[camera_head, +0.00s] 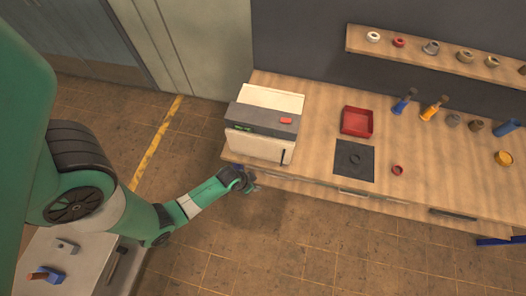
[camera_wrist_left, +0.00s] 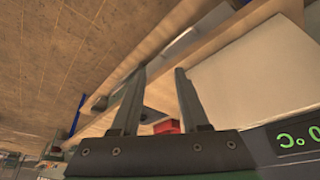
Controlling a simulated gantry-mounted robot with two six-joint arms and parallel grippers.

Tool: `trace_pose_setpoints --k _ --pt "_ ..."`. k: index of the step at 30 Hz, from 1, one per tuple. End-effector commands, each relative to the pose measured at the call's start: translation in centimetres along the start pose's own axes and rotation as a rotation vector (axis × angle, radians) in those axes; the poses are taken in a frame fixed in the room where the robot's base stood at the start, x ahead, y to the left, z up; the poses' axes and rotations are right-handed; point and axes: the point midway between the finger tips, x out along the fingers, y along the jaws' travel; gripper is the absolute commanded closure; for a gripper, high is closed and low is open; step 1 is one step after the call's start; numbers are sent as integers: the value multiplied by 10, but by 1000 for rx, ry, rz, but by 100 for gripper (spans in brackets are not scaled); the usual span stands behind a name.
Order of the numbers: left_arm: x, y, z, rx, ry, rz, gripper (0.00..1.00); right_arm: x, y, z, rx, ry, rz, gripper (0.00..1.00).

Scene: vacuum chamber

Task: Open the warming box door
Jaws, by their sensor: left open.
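The warming box (camera_head: 265,118) is a white and grey box at the left end of the wooden bench. Its white front door (camera_head: 254,146) looks shut, with a dark upright handle (camera_head: 283,157) at the door's right side. My left gripper (camera_head: 250,184) is below and in front of the box's lower left corner, apart from the handle. In the left wrist view the two fingers (camera_wrist_left: 160,72) are spread with nothing between them. The box's pale door (camera_wrist_left: 258,72) and green-lit display (camera_wrist_left: 298,138) show to their right there. My right gripper is not in view.
On the bench (camera_head: 320,120) are a red tray (camera_head: 357,122), a dark mat (camera_head: 354,160), a small red ring (camera_head: 397,170) and several bottles and small parts. Drawers with handles line the bench front. The floor (camera_head: 290,240) before the bench is clear.

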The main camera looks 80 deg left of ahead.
Motion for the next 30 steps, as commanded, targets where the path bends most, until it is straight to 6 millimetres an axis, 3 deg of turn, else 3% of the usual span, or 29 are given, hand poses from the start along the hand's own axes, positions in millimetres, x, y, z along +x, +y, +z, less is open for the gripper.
trace_pose_setpoints --k 1,6,12,17,24,26,30 --pt "18 0 2 1 2 0 55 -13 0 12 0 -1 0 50" --pt "58 0 3 0 1 0 55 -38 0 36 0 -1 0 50" --pt "90 0 0 1 1 0 55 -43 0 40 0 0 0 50" --pt "101 0 0 0 1 0 55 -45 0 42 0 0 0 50" --pt "101 0 -1 0 2 0 55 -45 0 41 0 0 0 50" --pt "101 0 -1 0 2 -1 63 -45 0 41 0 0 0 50" --pt "101 0 -1 0 2 -1 88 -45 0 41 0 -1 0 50"
